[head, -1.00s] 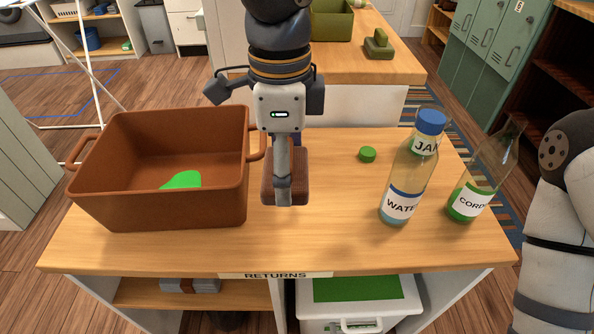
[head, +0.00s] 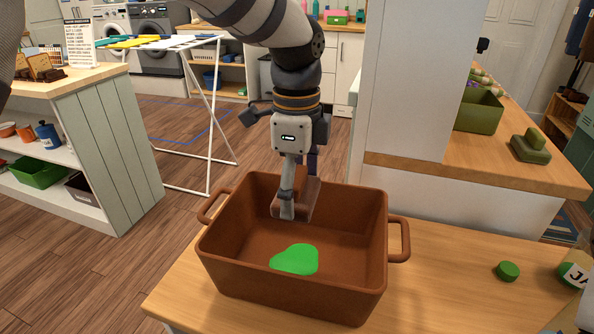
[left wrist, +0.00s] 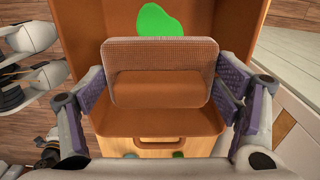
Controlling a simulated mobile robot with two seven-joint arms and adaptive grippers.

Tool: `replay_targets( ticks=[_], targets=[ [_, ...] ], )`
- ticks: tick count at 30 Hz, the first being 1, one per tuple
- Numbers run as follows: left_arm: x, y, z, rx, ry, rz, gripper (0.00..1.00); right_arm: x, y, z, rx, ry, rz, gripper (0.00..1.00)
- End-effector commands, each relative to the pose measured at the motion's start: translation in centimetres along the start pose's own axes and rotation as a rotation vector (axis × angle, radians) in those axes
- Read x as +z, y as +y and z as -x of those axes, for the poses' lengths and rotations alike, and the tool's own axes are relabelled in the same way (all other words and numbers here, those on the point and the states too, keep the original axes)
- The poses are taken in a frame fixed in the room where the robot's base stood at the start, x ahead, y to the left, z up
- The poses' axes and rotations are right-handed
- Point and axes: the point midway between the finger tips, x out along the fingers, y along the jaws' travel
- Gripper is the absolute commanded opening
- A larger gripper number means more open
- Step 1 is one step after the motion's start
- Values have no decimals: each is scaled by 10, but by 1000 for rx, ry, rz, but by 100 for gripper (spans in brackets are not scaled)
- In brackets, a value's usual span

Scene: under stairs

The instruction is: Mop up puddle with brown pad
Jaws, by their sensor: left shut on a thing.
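The green puddle (head: 295,260) lies on the floor of a brown two-handled tub (head: 240,277), towards its near side. It also shows in the left wrist view (left wrist: 160,20). My left gripper (head: 298,192) is shut on the brown pad (head: 310,203), which hangs over the tub's far half, behind the puddle in the head view. In the left wrist view, the fingers of my left gripper (left wrist: 165,95) clasp the pad (left wrist: 160,72) by its two sides. The pad and puddle look apart; the pad's height above the tub floor is hard to tell.
The tub stands on a wooden counter (head: 440,285). A green cap (head: 508,271) and part of a bottle (head: 573,275) are at the right. A white partition (head: 405,80) and another counter with a green block (head: 530,147) stand behind. A drying rack (head: 210,110) is at the back left.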

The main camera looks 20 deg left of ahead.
Motion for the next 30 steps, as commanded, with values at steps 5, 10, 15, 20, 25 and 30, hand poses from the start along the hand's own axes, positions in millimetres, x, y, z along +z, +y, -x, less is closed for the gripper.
replay_targets(
  ticks=[5,10,15,20,25,30],
  targets=[
    [0,1,-33,12,-2,0,49,6,0,-7,1,-25,0,40],
    [0,1,-61,13,-2,0,49,13,0,-15,2,-55,0,40],
    [0,2,-88,12,-2,0,49,21,1,-25,3,-88,-1,40],
    [0,2,-114,13,-1,0,49,29,1,-35,4,-121,-1,40],
    [0,2,-132,7,-1,-1,49,30,1,-36,5,-124,-1,40],
    [0,2,-143,5,-1,0,49,30,1,-37,5,-128,-1,40]
  ],
)
